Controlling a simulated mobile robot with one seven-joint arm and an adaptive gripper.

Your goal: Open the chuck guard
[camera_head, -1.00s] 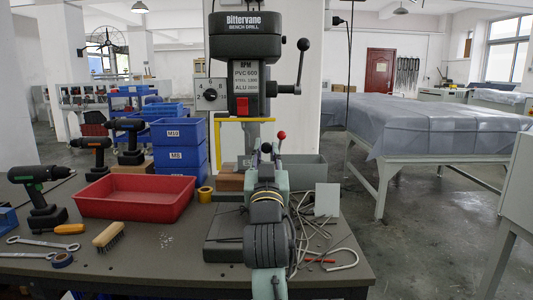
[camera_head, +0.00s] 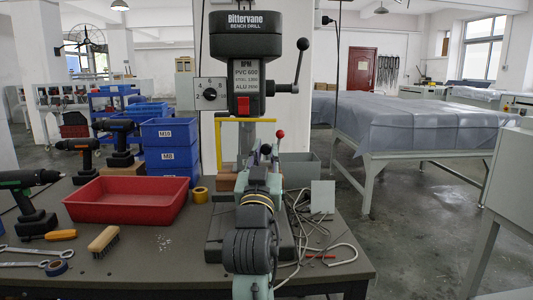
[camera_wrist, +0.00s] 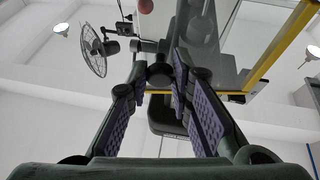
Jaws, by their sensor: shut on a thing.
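The chuck guard is a clear pane in a yellow frame (camera_head: 218,150) on the front of the bench drill (camera_head: 247,50). In the wrist view its yellow edge (camera_wrist: 283,45) and clear pane rise above the fingers at the upper right. My gripper (camera_head: 266,152) is at the guard's lower right in the head view. Its purple-padded fingers (camera_wrist: 158,82) are shut on a dark round knob (camera_wrist: 160,73), seemingly the guard's. A red ball knob (camera_head: 280,134) is just beyond my gripper. My wrist and fingers hide part of the guard's lower right.
A red tray (camera_head: 125,210), a brush (camera_head: 104,239) and stacked blue bins (camera_head: 170,158) are left of the drill. Loose cables (camera_head: 315,232) and a pale plate (camera_head: 322,196) lie to the right. A drill feed lever (camera_head: 302,60) stands out at the upper right.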

